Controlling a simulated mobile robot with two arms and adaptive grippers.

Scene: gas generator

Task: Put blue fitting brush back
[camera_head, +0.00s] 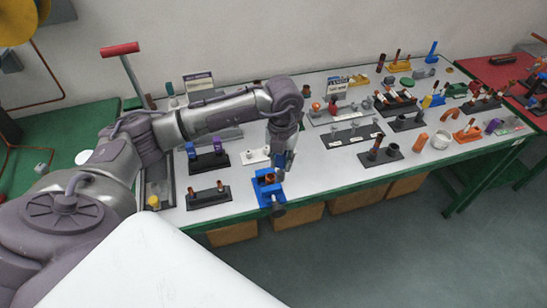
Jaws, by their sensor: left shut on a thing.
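My left arm comes in from the left and bends down over the front of the white table. My left gripper (281,173) points down and is shut on a small blue thing, which appears to be the blue fitting brush; the fingers hide most of it. Directly below and beside the gripper, a blue holder (265,188) with a brown piece in it stands at the table's front edge. I cannot tell whether the held brush touches the holder. My right gripper is not in view.
Black stands with blue and purple pieces (209,158) and copper pieces (208,195) stand left of the gripper. A black stand with pipes (380,153) is to the right. Several fittings and tools crowd the table's right half. The white table (325,172) is bare right of the holder.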

